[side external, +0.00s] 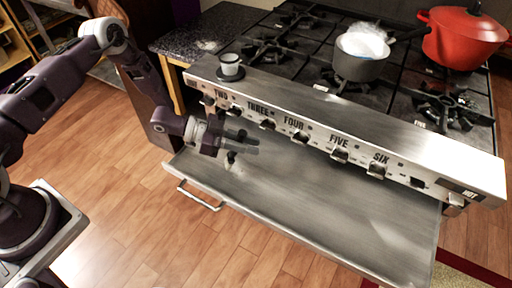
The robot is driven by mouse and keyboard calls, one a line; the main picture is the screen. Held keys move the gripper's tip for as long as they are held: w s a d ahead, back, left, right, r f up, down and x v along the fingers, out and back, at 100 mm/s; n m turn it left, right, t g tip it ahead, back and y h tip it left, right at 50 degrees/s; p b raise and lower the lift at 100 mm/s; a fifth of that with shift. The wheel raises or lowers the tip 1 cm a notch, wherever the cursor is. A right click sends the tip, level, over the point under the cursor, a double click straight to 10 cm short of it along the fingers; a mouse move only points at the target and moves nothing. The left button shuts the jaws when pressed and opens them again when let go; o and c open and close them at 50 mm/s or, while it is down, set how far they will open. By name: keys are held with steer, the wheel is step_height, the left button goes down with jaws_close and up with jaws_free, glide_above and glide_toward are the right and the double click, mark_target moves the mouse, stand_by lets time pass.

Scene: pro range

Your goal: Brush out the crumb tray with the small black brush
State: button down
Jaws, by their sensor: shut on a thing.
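The crumb tray (330,205) is a wide grey metal tray, pulled out below the stove's front panel, with a bar handle (200,197) at its left front. My gripper (248,143) is over the tray's left part, close to the knobs. It is shut on a small dark thing, which seems to be the black brush (231,157), showing just below the fingers. The brush is small and partly hidden. I cannot tell whether its bristles touch the tray. No crumbs can be made out at this size.
The stove's front panel (350,130), with several knobs, overhangs the tray's back. A small cup (230,66) on a dark saucer stands on its left end. A grey pot (361,60) and a red pot (464,38) stand on the burners. The tray's middle and right are clear.

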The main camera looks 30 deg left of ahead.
steer(key=shift+f, duration=0.85)
stand_by(0.5)
steer(key=shift+d, duration=2)
steer(key=a, duration=0.4)
